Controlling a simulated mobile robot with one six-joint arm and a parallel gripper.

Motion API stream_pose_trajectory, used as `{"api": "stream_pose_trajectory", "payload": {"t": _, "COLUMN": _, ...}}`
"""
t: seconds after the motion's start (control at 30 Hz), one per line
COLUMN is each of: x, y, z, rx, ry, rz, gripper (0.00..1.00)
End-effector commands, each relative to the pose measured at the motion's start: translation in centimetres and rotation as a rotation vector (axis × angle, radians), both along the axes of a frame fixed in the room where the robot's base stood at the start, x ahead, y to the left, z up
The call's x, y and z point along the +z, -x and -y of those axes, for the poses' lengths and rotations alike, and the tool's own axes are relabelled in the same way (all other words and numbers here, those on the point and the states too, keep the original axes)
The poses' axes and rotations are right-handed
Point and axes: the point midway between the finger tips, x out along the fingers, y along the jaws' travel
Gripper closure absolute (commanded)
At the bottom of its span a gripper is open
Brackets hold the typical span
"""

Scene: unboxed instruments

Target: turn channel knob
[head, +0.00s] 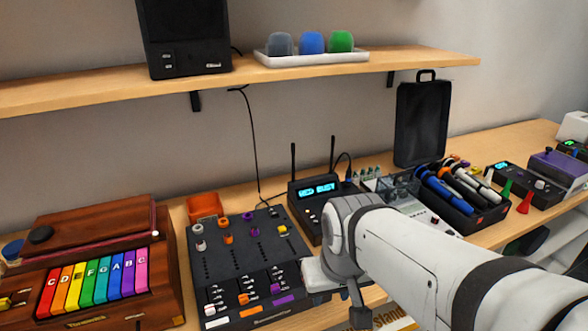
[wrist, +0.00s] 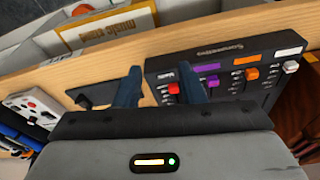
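A black receiver (head: 325,188) with two antennas and a lit display reading like "BUSY" stands behind my arm in the head view. Small controls show on its front, but I cannot tell which is the channel knob, and my wrist covers its lower right. A black mixer (head: 243,262) with coloured knobs and faders lies to its left; it also shows in the wrist view (wrist: 228,80). My gripper (wrist: 160,76) is open and empty, its dark fingers apart over the wooden table edge beside the mixer. In the head view, a dark finger points down near the front edge.
A wooden case with coloured keys (head: 95,280) is at left, an orange cup (head: 204,207) behind the mixer. A black tray of microphones (head: 462,198) and a second display unit (head: 527,182) are at right. A shelf (head: 300,72) runs above. A "music stand" box (wrist: 108,27) lies below the edge.

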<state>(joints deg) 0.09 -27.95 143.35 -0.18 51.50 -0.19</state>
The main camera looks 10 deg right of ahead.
Motion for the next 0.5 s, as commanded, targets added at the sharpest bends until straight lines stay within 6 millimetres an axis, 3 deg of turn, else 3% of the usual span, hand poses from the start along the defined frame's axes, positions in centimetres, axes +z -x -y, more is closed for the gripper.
{"api": "stream_pose_trajectory", "payload": {"t": 0.3, "x": 0.0, "y": 0.0, "z": 0.0, "rx": 0.000, "ry": 0.000, "rz": 0.000, "gripper": 0.64}}
{"api": "stream_pose_trajectory", "payload": {"t": 0.37, "x": 0.0, "y": 0.0, "z": 0.0, "rx": 0.000, "ry": 0.000, "rz": 0.000, "gripper": 0.60}}
{"api": "stream_pose_trajectory", "payload": {"t": 0.5, "x": 0.9, "y": -1.3, "z": 0.2, "rx": 0.018, "ry": 0.006, "rz": -0.009, "gripper": 0.57}}
